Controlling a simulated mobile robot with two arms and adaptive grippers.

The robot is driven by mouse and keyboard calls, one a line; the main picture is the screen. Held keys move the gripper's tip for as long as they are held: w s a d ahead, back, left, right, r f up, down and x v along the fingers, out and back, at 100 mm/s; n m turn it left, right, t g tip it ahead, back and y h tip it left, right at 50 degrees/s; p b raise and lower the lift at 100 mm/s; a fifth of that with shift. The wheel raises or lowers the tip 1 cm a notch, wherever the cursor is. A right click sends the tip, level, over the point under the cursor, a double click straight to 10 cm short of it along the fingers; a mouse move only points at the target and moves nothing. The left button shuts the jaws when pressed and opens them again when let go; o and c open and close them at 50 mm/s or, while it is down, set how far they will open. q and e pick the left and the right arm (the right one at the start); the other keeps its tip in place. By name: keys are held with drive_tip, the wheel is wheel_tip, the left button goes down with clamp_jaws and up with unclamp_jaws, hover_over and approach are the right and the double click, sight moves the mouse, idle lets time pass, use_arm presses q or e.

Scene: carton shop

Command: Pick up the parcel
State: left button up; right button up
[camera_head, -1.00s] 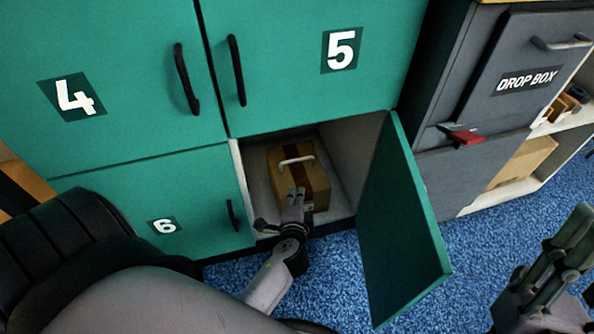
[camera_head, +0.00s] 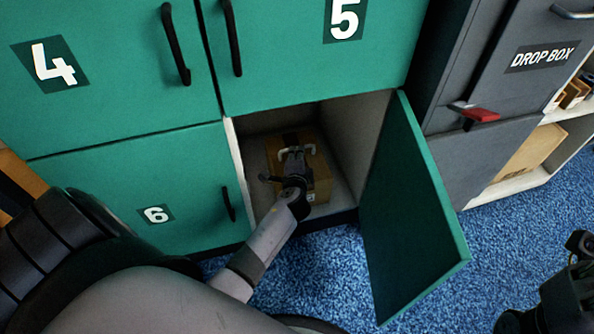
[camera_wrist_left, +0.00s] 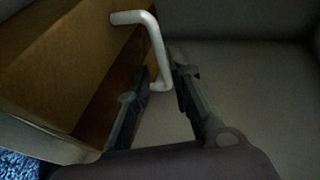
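The parcel (camera_head: 318,172) is a brown box with a dark band and a pale handle (camera_head: 283,153) on top. It sits inside the open lower locker compartment. My left gripper (camera_head: 295,156) reaches into the compartment over the parcel, at the handle. In the left wrist view, the bent white handle (camera_wrist_left: 154,40) runs down between my two dark fingers (camera_wrist_left: 158,92). The fingers stand apart, and a firm grip on the handle does not show. The parcel's side (camera_wrist_left: 60,65) fills the left of that view. My right gripper (camera_head: 570,285) is partly cut off at the lower right.
The open green door (camera_head: 415,210) stands to the right of the compartment. Closed doors 4 (camera_head: 110,100), 5 (camera_head: 290,60) and 6 (camera_head: 120,185) surround the opening. A grey drop box (camera_head: 490,110) stands farther right. Blue carpet (camera_head: 320,265) lies in front.

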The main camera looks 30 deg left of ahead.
sight(297, 148)
use_arm(q)
drive_tip(key=b+x, duration=0.2)
drive_tip(key=x, duration=0.2)
drive_tip(key=shift+w+a+f, duration=0.15)
drive_tip(key=shift+w+a, duration=0.1)
drive_tip(key=shift+a, duration=0.1)
drive_tip(key=shift+c, duration=0.5)
clamp_jaws()
drive_tip(key=shift+w+r, duration=0.1)
drive_tip(key=shift+r, duration=0.15)
